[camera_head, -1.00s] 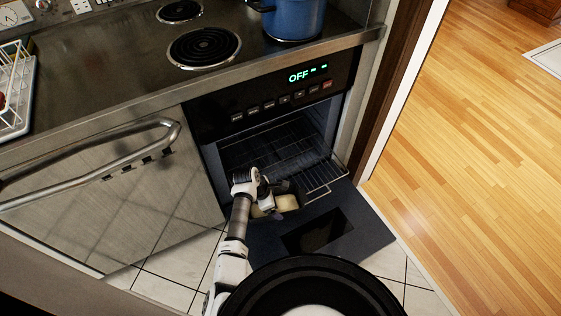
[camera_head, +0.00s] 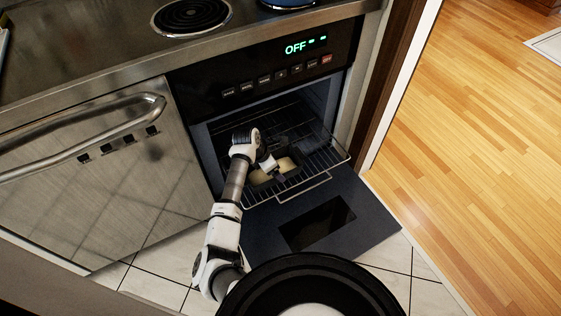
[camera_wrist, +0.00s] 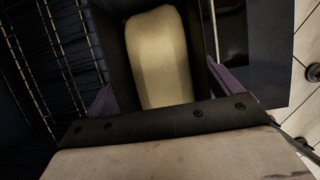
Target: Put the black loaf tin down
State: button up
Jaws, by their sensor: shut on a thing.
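The black loaf tin (camera_wrist: 117,45) holds a pale loaf (camera_wrist: 160,60). In the wrist view, the purple fingertips of my gripper (camera_wrist: 166,92) lie at both sides of the tin, shut on it. In the head view, my gripper (camera_head: 271,166) and the tin are at the oven's wire rack (camera_head: 322,168), inside the opening toward its front. Parts of the loaf (camera_head: 285,165) show on both sides of my gripper, which hides much of the tin. I cannot tell whether the tin touches the rack.
The oven door (camera_head: 345,205) is folded down below the rack. The oven control panel (camera_head: 270,75) reads OFF above the opening. A steel cupboard front with a bar handle (camera_head: 95,130) stands at the left. A coil burner (camera_head: 190,15) is on the counter.

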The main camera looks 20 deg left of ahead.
aim_at(281, 155)
jog(key=w+b, duration=0.2)
jog(key=w, duration=0.1)
jog(key=w+b, duration=0.3)
jog(key=w, duration=0.1)
jog(key=shift+d+f, duration=0.15)
jog(key=shift+d, duration=0.05)
jog(key=shift+w+r+b, duration=0.2)
jog(key=shift+w+b, duration=0.2)
jog(key=shift+b, duration=0.1)
notch_tip(281, 155, down, 3)
jog(key=b, duration=0.3)
jog(key=shift+f, duration=0.2)
jog(key=shift+f, duration=0.1)
jog(key=o, duration=1.1)
jog(key=shift+d, duration=0.1)
jog(key=v, duration=1.2)
jog(key=shift+p, duration=0.4)
